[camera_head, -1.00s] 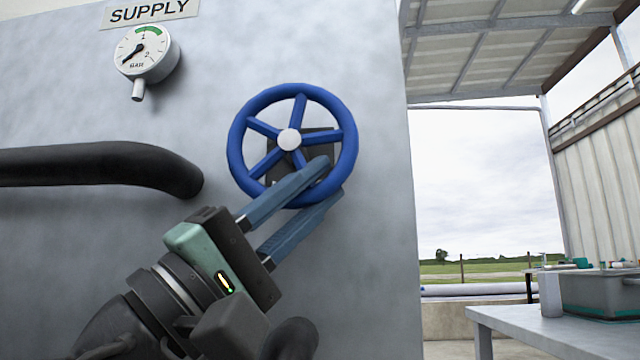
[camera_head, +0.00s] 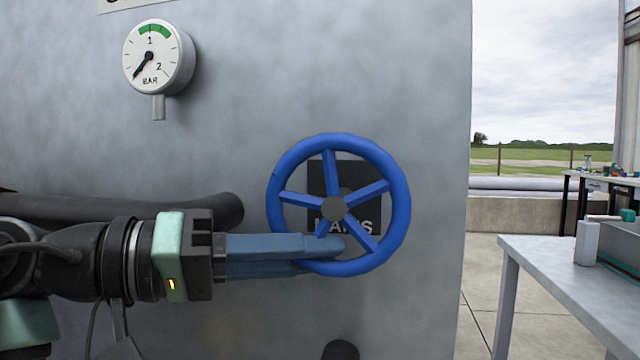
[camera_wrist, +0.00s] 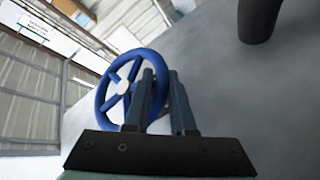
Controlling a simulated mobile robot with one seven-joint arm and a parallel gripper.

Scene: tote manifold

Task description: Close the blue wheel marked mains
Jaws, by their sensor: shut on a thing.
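The blue wheel (camera_head: 401,207) has several spokes and a grey hub, and stands out from a grey panel. A dark plate (camera_head: 345,172) behind it carries white letters, partly hidden by the spokes, that fit "MAINS". My gripper (camera_head: 335,253) comes in level from the left, with its blue fingers shut on the lower left part of the wheel's rim. In the wrist view the wheel (camera_wrist: 103,100) shows beyond the fingers (camera_wrist: 165,100), which hide its right side.
A round gauge (camera_head: 152,54) sits on the panel at upper left, its needle pointing to the lower left. A dark pipe (camera_head: 225,212) runs behind my arm. A grey table (camera_head: 570,275) stands to the right, past the panel's edge.

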